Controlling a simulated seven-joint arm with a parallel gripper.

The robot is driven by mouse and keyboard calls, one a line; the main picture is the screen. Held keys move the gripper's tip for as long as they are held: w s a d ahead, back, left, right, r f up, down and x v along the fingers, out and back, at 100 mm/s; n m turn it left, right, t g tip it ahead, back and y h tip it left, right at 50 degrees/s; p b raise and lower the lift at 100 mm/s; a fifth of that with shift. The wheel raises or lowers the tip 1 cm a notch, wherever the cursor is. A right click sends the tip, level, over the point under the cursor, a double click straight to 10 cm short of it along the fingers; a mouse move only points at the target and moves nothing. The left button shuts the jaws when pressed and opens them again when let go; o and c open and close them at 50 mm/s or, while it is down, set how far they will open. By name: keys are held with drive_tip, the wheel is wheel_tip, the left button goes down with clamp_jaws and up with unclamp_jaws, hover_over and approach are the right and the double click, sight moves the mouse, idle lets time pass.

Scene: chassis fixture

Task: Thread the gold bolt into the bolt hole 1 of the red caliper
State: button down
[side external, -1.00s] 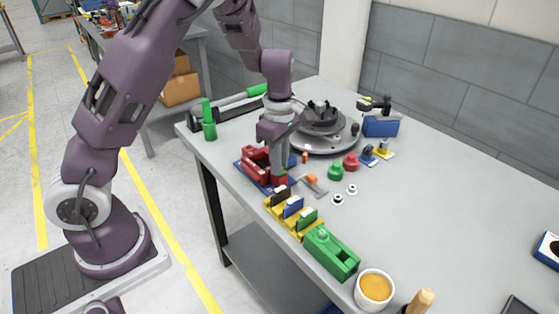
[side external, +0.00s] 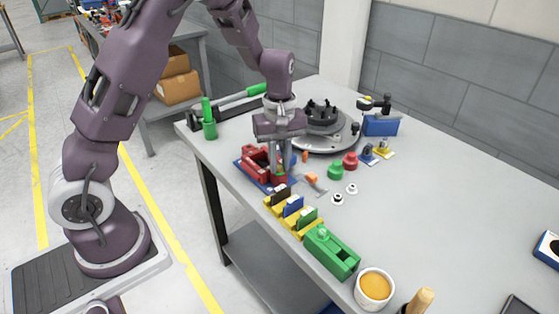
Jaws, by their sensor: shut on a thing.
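The red caliper (side external: 253,168) sits on a blue base plate (side external: 244,177) near the left edge of the table. My gripper (side external: 281,160) points down over the right part of the caliper, with its fingers close to the red body. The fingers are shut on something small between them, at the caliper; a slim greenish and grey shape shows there. The gold bolt cannot be made out at this size, and bolt hole 1 is hidden by the fingers and the caliper body.
A yellow rack (side external: 295,216) with colored plates and a green block (side external: 331,252) stand in front. A round grey turntable (side external: 335,142) is behind. Red and green knobs (side external: 350,160) and small washers lie to the right. The table's right side is mostly clear.

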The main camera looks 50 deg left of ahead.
drive_tip(key=m, duration=0.3)
drive_tip(key=shift+s+f+m, duration=0.1)
drive_tip(key=shift+s+m, duration=0.05)
drive_tip(key=shift+m, duration=0.15)
drive_tip(key=m, duration=0.4)
drive_tip(key=c, duration=1.3)
unclamp_jaws()
drive_tip(key=shift+o, duration=0.2)
wheel_tip(320, 180, up, 8)
drive_tip(key=shift+r, duration=0.1)
